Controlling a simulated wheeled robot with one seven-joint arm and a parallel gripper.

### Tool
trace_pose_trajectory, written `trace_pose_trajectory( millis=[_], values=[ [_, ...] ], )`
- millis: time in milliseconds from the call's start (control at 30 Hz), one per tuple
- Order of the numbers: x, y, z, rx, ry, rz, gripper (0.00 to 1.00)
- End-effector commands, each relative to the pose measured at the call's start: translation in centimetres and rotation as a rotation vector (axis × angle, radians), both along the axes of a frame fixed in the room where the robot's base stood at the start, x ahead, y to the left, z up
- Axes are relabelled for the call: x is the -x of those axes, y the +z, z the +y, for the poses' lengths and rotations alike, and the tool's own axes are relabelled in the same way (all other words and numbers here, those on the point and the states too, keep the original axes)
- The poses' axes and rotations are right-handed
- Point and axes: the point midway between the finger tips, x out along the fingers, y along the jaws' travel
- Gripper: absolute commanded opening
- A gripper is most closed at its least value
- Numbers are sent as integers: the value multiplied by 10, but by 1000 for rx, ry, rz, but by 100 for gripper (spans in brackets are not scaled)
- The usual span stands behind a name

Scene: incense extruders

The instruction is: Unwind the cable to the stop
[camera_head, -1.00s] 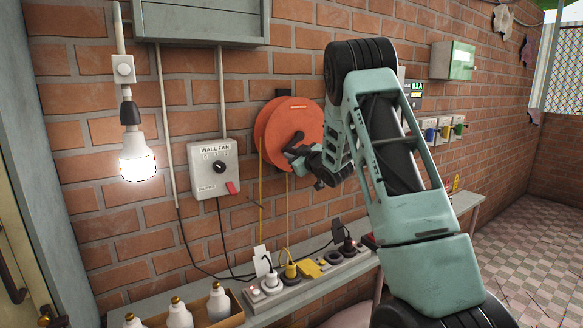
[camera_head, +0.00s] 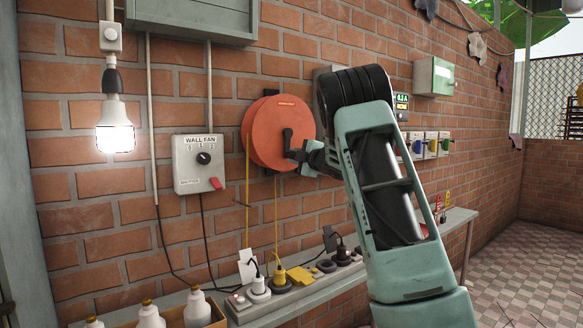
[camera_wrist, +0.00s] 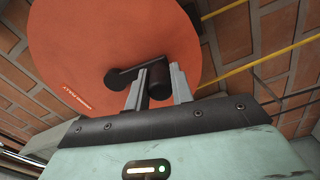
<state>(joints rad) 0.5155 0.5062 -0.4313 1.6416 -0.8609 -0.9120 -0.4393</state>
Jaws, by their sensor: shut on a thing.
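The orange cable reel (camera_head: 268,130) is mounted on the brick wall. Its orange face (camera_wrist: 90,40) fills the upper part of the wrist view. A black crank (camera_head: 287,137) with a black handle (camera_wrist: 160,84) sticks out from the reel. My gripper (camera_head: 298,157) is at the reel's lower right; in the wrist view its two fingers (camera_wrist: 158,88) stand on either side of the handle and are shut on it. The yellow cable (camera_head: 276,218) hangs from the reel toward the power strip. A yellow strand (camera_wrist: 270,62) also shows in the wrist view. I see no stop mark clearly.
A wall fan switch box (camera_head: 199,163) is left of the reel, beside a lit bulb (camera_head: 115,132). Below is a shelf with a power strip (camera_head: 300,292), plugs, and a box of bulbs (camera_head: 197,308). Several coloured switches (camera_head: 431,145) are at right.

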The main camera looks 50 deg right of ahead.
Motion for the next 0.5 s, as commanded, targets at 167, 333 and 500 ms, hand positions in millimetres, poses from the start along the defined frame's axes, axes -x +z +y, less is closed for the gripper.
trace_pose_trajectory(
  millis=[167, 333, 500],
  values=[
    [1, -5, -5, 65, 0, 20, 0],
    [2, -3, -8, 98, -1, 28, 0],
    [2, -3, -9, 107, -1, 30, 0]
  ],
)
